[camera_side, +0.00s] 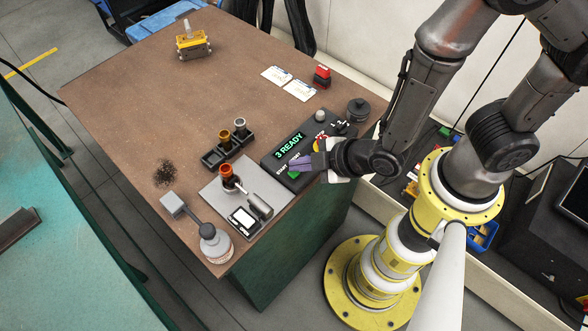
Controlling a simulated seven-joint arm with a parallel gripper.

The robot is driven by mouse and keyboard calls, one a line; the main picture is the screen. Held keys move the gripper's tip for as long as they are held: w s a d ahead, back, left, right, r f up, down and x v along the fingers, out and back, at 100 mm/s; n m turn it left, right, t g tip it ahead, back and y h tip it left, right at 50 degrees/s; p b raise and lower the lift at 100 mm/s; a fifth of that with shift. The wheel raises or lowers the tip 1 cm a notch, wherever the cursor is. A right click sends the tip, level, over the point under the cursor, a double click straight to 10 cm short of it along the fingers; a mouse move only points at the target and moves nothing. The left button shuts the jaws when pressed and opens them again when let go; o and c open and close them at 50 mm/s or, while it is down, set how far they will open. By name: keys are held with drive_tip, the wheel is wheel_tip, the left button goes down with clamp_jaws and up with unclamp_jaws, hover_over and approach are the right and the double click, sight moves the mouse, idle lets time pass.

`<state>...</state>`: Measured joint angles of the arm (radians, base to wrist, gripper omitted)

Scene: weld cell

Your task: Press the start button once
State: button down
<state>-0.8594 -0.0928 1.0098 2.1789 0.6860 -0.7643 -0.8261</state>
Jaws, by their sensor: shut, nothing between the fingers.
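The black control panel (285,158) lies on the brown table near its right edge. Its display (291,145) glows green and reads "3 READY". The word START shows in white below the display. A green button (293,174) shows in part beside my gripper. My gripper (298,165) has purple fingers that are shut and empty. The fingertips are over the panel, just above the green button in the picture. I cannot tell if they touch it. The gripper hides part of the panel's lower right.
A grey plate (215,192) with a small device and an orange-topped part (227,172) lies left of the panel. A black rack (216,158) holds metal cups. A red stamp (322,75) and cards (299,90) lie farther back.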

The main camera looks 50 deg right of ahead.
sight(300, 173)
drive_tip(key=shift+f, duration=0.45)
idle(0.6)
drive_tip(key=shift+r, duration=0.85)
wheel_tip(300, 173, up, 5)
drive_tip(key=shift+r, duration=0.1)
idle(0.6)
drive_tip(key=shift+d, duration=0.1)
idle(0.4)
